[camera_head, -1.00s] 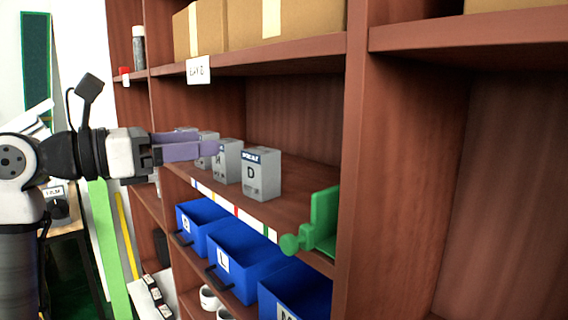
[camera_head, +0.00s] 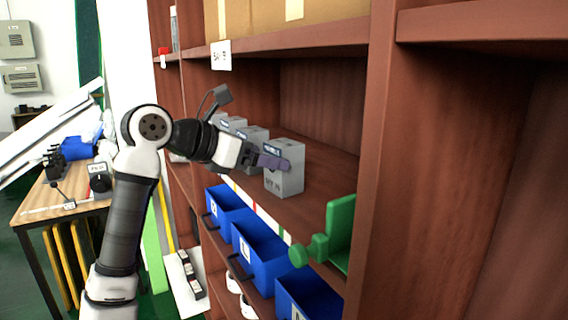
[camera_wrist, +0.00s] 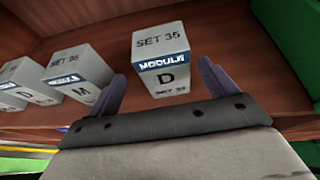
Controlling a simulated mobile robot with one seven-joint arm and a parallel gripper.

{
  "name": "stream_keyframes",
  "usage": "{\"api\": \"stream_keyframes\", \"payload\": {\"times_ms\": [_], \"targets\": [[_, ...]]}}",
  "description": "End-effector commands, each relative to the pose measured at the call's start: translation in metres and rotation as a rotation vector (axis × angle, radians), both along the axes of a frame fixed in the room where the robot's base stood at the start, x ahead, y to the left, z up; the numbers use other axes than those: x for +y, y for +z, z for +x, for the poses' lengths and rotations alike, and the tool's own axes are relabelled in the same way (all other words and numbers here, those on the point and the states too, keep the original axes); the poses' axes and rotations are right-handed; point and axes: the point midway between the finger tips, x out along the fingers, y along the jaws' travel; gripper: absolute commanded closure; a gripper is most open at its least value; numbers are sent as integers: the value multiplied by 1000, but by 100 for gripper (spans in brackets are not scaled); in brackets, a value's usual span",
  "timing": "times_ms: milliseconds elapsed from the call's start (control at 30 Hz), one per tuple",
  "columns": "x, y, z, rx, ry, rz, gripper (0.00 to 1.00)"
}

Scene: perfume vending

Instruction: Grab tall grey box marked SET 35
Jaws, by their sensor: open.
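A grey box with SET 35 on top, a blue MODULE band and the letter D (camera_wrist: 162,52) stands upright on the shelf. It also shows in the head view (camera_head: 287,182), at the near end of a row. My gripper (camera_wrist: 162,84) is open, with one finger at each side of the box's lower part in the wrist view. The box shows between the fingers; contact cannot be told. In the head view my gripper (camera_head: 274,162) overlaps the box's upper part.
Another grey box (camera_wrist: 17,86) stands further left in the row. A green bracket (camera_head: 338,232) sits at the shelf edge, right of the D box. Blue bins (camera_head: 262,255) are on the shelf below. A brown shelf board (camera_head: 300,42) with cardboard boxes hangs above.

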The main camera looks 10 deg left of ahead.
Motion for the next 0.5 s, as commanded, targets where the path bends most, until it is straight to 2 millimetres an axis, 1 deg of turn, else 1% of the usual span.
{"api": "stream_keyframes", "payload": {"times_ms": [167, 300, 400, 500], "targets": [[-9, -4, 8, 0, -2, -1, 15], [-25, -12, 20, 0, -5, -1, 15], [-32, -18, 30, 0, -2, -3, 15], [-36, -22, 35, -1, -1, -1, 15]]}}
